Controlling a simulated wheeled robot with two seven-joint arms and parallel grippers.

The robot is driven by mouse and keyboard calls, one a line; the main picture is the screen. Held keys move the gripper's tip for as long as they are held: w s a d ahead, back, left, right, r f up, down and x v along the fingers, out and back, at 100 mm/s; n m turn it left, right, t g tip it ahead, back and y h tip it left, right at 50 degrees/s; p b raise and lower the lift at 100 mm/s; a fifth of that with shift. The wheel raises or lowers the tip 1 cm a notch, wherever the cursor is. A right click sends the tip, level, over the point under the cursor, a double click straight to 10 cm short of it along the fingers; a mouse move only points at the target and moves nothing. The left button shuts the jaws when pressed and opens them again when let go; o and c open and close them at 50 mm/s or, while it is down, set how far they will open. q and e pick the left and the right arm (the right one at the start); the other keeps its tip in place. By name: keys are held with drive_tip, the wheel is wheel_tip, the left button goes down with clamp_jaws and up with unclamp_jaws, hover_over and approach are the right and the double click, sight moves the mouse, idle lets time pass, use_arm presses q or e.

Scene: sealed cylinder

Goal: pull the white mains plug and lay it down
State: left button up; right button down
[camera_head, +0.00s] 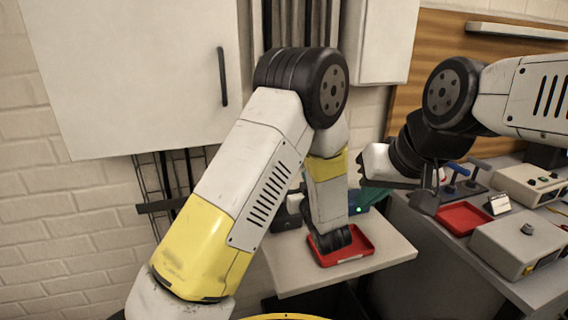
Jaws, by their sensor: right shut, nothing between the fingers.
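I cannot make out a white mains plug in the head view. A small dark and white item (290,212) stands at the back of the pale shelf (388,252), partly hidden by my left forearm, and I cannot tell what it is. My right gripper (390,183) is shut and empty, above the gap between the pale shelf and the grey bench. My left arm reaches down over the red tray (358,238) on the shelf. Its gripper is hidden behind the forearm and wrist.
A teal device (357,200) with a green light is behind my left forearm. The grey bench on the right holds a second red tray (462,219), blue-handled tools (458,170) and grey boxes (515,245). A white cabinet (140,70) hangs at upper left.

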use_arm(q)
drive_tip(key=shift+x, duration=4.5)
clamp_jaws()
drive_tip(key=shift+s, duration=0.1)
drive_tip(key=shift+v, duration=2.9)
